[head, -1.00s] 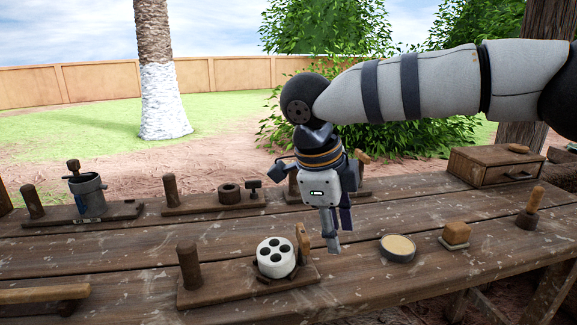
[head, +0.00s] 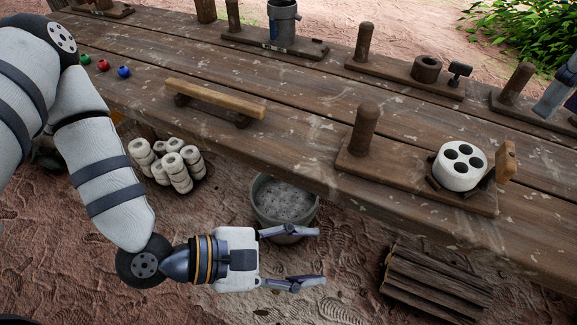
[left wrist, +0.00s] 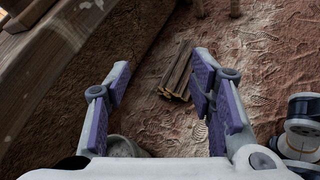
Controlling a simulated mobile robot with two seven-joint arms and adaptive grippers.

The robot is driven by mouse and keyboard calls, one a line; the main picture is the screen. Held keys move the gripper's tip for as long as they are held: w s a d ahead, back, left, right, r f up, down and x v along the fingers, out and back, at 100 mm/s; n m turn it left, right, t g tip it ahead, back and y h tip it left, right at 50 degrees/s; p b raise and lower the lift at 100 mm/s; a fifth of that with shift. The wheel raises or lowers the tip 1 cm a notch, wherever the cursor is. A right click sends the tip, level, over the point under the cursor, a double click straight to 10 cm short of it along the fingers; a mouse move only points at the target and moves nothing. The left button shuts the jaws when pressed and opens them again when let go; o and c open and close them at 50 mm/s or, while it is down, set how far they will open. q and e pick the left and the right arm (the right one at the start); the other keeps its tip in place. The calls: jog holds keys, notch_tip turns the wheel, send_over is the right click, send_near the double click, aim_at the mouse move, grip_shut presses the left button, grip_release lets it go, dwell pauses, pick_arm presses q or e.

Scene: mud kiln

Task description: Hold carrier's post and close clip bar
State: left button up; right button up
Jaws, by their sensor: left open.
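The carrier (head: 397,185) is a wooden board near the table's front edge. Its round-topped post (head: 364,130) stands upright at the left end. A white cylinder with several dark holes (head: 460,165) sits on its right part. The clip bar (head: 508,161), a light wooden piece, stands raised at the right side of the cylinder. My left gripper (head: 320,256) is open and empty, below and in front of the table, left of and apart from the carrier. Its open fingers also show in the left wrist view (left wrist: 162,65). Only part of my right gripper (head: 556,95) shows at the right edge.
A grey bucket (head: 285,203) stands on the ground behind my left gripper. Stacked white rolls (head: 170,165) and a wood bundle (head: 437,282) lie below the table (head: 300,140). A wooden handle-like bar (head: 215,98) lies left of the carrier. Other boards with posts stand behind.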

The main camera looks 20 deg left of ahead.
aim_at(354, 137)
pick_arm(q)
jog(key=w+a+r+n+t, duration=0.4)
jog(key=w+r+n+t, duration=0.3)
jog(key=r, duration=0.5)
jog(key=shift+n, duration=0.7)
jog(key=x, duration=1.2)
jog(key=shift+w+a+f, duration=0.15)
jog(key=shift+w+f, duration=0.2)
jog(key=shift+w, duration=0.1)
jog(key=shift+c, duration=0.3)
grip_shut()
